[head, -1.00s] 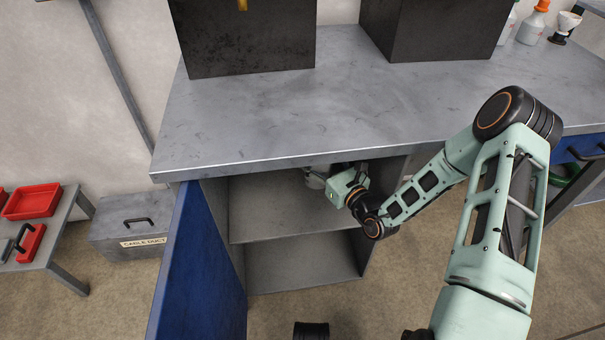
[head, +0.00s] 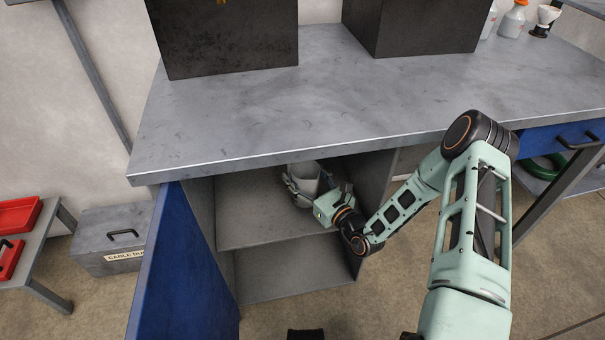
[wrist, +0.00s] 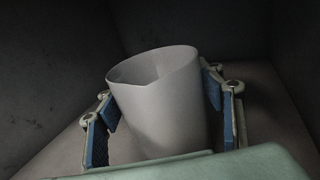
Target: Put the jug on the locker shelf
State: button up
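The pale grey jug (head: 306,181) is inside the open locker, in the upper compartment above the locker shelf (head: 245,222). In the wrist view the jug (wrist: 158,100) stands large in the middle, its open rim and spout toward the top. My gripper (head: 303,190) reaches in from the front right. Its blue-padded fingers (wrist: 160,105) lie on both sides of the jug and appear to press on it. The jug's base is hidden in the wrist view, and I cannot tell whether it touches the shelf.
The blue locker door (head: 185,265) stands open at the left. The grey worktop (head: 300,115) overhangs the compartment. The right side wall (head: 368,205) is close to my arm. The shelf's left part is bare. A grey cable duct box (head: 110,240) sits on the floor at left.

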jog(key=o, duration=0.4)
jog(key=shift+c, duration=0.2)
jog(key=shift+r, duration=0.1)
jog(key=shift+d+r, duration=0.1)
jog(key=shift+r, duration=0.05)
jog(key=p+v, duration=0.3)
jog(key=v, duration=0.9)
jog(key=shift+s, duration=0.1)
